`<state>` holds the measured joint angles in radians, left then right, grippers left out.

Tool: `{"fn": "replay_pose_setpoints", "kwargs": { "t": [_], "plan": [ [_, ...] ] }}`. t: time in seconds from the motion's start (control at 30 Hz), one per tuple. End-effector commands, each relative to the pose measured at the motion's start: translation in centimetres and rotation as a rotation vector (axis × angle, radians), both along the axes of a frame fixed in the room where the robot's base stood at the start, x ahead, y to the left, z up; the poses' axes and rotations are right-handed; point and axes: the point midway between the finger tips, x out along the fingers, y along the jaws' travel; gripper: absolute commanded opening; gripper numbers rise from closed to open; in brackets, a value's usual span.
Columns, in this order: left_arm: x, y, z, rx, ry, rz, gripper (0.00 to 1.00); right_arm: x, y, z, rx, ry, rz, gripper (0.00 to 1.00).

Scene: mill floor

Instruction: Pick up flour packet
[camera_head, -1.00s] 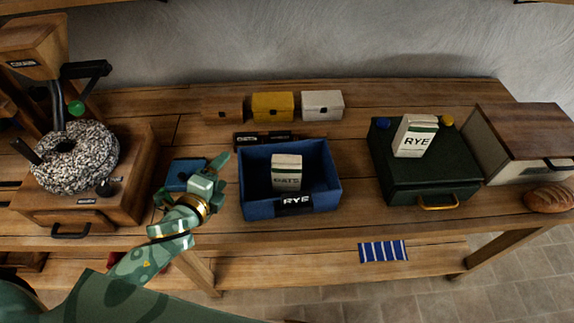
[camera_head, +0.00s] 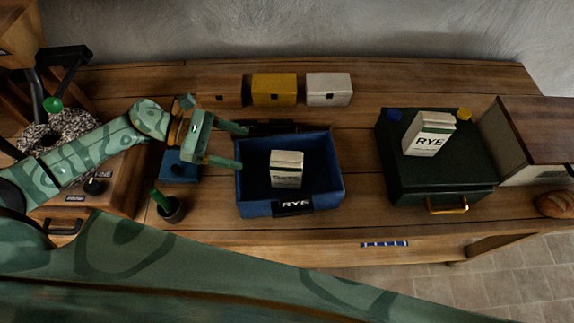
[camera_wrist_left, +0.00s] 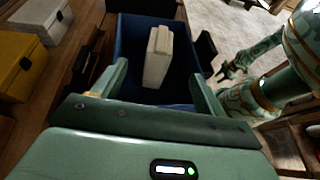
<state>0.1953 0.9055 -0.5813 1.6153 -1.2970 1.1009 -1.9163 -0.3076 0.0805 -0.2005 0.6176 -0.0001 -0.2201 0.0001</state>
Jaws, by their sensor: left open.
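A pale packet (camera_head: 287,170) stands in the blue crate (camera_head: 262,208) marked RYE; its label was readable as OATS earlier. Another white and green packet (camera_head: 428,135), marked RYE, stands on the dark green box (camera_head: 400,185) at the right. My left gripper (camera_head: 242,147) is open and empty at the crate's left side, its fingers pointing right toward the packet in it. In the left wrist view that packet (camera_wrist_left: 158,57) shows beyond and between the two open fingers, apart from them. Another green arm with a small dark gripper (camera_wrist_left: 232,68), seemingly my right, shows there; its jaws are unclear.
Yellow (camera_head: 274,89) and white (camera_head: 329,89) small boxes stand behind the crate. A mill with a speckled stone (camera_head: 50,135) is at the left, partly behind my arm. A dark pot (camera_head: 172,211) stands left of the crate. Bread (camera_head: 556,205) lies far right.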

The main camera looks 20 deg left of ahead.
Motion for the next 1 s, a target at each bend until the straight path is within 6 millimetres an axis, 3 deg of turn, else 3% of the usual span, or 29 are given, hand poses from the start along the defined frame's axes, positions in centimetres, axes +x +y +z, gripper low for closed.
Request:
{"fn": "replay_pose_setpoints", "kwargs": {
  "t": [0.2,0.37,0.63,0.97,1.0],
  "plan": [
    [0.8,-4.1,-1.5,-0.004,0.001,0.002,0.73,0.4,0.0,0.9,0.0,-0.006,0.0,0.36],
    [1.0,-5.2,-2.1,-0.002,0.002,0.003,0.73,0.7,0.0,1.0,0.0,-0.012,0.0,0.36],
    [1.6,-8.8,-3.7,-0.004,0.001,0.003,0.73,1.0,0.0,2.1,0.0,-0.017,-0.001,0.36],
    [1.7,-9.7,-4.3,-0.001,0.0,0.004,0.73,1.0,0.0,2.2,0.0,-0.017,-0.001,0.36],
    [1.7,-9.6,-4.3,-0.001,0.0,0.004,0.62,1.0,0.0,2.2,0.0,-0.017,-0.001,0.36]
  ]
}}
